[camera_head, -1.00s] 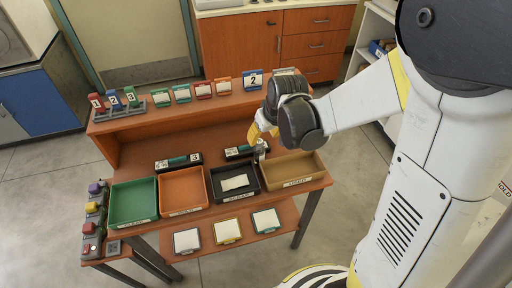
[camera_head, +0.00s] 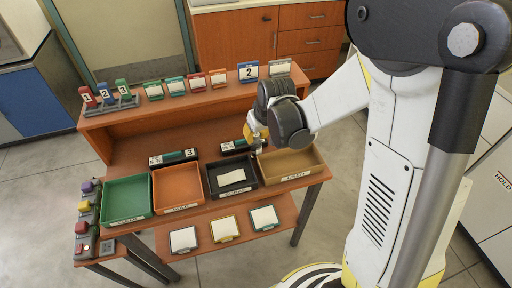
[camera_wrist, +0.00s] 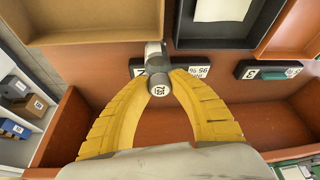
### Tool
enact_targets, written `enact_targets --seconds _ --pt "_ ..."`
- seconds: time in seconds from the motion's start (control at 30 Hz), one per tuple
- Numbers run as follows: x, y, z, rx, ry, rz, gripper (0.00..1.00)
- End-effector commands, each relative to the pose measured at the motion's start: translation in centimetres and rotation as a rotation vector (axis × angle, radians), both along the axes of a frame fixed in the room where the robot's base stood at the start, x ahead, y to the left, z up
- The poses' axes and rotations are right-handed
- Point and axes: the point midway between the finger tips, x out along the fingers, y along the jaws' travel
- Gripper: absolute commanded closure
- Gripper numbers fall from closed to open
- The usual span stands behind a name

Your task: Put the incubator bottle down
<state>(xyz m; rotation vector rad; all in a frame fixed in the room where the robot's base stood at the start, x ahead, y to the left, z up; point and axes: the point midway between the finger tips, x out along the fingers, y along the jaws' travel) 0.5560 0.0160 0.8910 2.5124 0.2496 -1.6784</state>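The incubator bottle (camera_wrist: 159,86), a small grey and white cylinder with a printed label on its near end, is between the fingertips of my gripper (camera_wrist: 160,76) in the wrist view. Both yellow fingers curve in and appear to touch its sides. In the head view, my gripper (camera_head: 256,140) is low over the bench, just behind the ochre tray (camera_head: 291,177), and the bottle (camera_head: 261,147) shows only partly. A dark labelled holder (camera_wrist: 197,71) lies just beyond and partly behind the bottle. I cannot tell whether the bottle's base touches the bench.
Black (camera_head: 232,196), orange (camera_head: 178,205) and green (camera_head: 126,216) trays line the bench front. A second dark holder marked 3 (camera_head: 173,158) sits behind the orange tray. Numbered bottles (camera_head: 104,93) stand in a rack on the raised back shelf. Bare bench lies behind the holders.

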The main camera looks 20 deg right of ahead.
Motion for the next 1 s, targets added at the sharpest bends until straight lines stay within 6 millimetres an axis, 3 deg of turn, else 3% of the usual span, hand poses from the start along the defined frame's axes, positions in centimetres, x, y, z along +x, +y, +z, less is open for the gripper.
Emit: enact_targets --seconds 0.37,0.67,1.0 --pt "0.0 0.0 0.3 0.000 -0.001 0.000 1.00" --pt "0.0 0.0 4.2 0.000 0.000 0.000 1.00" --pt "-3.1 -5.7 8.2 0.000 0.000 -0.005 1.00"
